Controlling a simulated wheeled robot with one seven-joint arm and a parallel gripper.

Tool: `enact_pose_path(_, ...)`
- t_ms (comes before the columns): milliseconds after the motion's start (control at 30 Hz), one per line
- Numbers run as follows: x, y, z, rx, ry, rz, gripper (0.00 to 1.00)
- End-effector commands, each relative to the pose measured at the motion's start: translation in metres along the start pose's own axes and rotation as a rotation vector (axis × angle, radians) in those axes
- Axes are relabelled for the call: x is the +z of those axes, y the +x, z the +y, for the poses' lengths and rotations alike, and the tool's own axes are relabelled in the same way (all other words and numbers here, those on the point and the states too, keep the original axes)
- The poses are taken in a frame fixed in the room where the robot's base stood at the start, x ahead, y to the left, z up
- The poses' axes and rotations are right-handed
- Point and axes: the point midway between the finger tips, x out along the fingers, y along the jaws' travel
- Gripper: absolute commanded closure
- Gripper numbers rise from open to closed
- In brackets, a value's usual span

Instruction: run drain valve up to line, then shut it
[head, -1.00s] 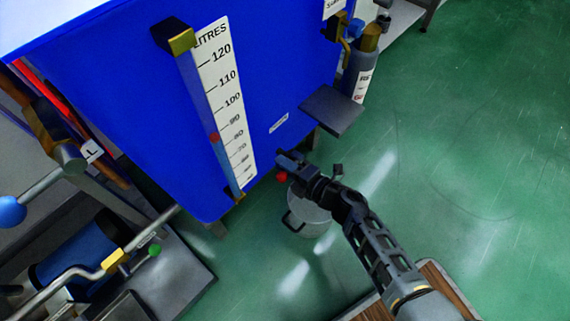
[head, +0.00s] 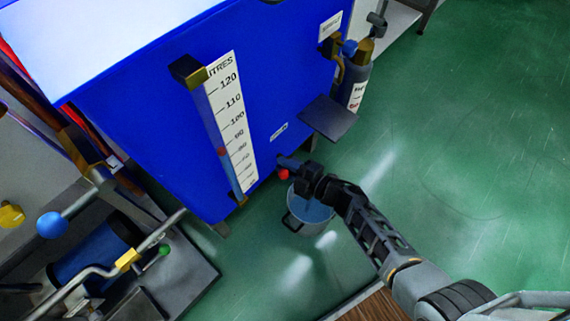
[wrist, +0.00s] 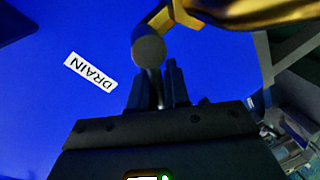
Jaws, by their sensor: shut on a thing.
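The blue tank (head: 150,110) has a small label (head: 278,131), which reads DRAIN in the wrist view (wrist: 90,71). My gripper (head: 287,163) is at the tank's lower edge, beside a red round part (head: 284,175). In the wrist view, my gripper (wrist: 157,88) is shut on the grey drain valve handle (wrist: 149,50), below brass metalwork (wrist: 240,8). The litre scale (head: 233,120) has a sight tube (head: 212,120) with a red marker (head: 222,151) near the 80 mark. A bucket (head: 298,226) under my gripper shows blue inside. The valve's opening is hidden.
A dark shelf plate (head: 329,117) juts from the tank right of the label. A grey cylinder (head: 357,80) stands at the tank's right side. Pipes and a blue-ball lever (head: 52,224) are at the left. The green floor (head: 460,150) at right is clear.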

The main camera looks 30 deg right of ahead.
Motion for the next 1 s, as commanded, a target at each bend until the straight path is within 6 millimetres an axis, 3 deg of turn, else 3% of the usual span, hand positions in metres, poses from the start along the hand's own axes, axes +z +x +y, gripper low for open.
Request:
enact_pose_path(533,0.0,-0.0009,0.0003,-0.001,0.03,0.006,1.0)
enact_pose_path(567,0.0,-0.0009,0.0003,-0.001,0.03,0.006,0.81)
enact_pose_path(733,0.0,-0.0007,0.0005,-0.001,0.029,0.005,0.65)
enact_pose_path(1000,-0.0001,-0.0016,0.0011,-0.001,0.029,0.005,0.63)
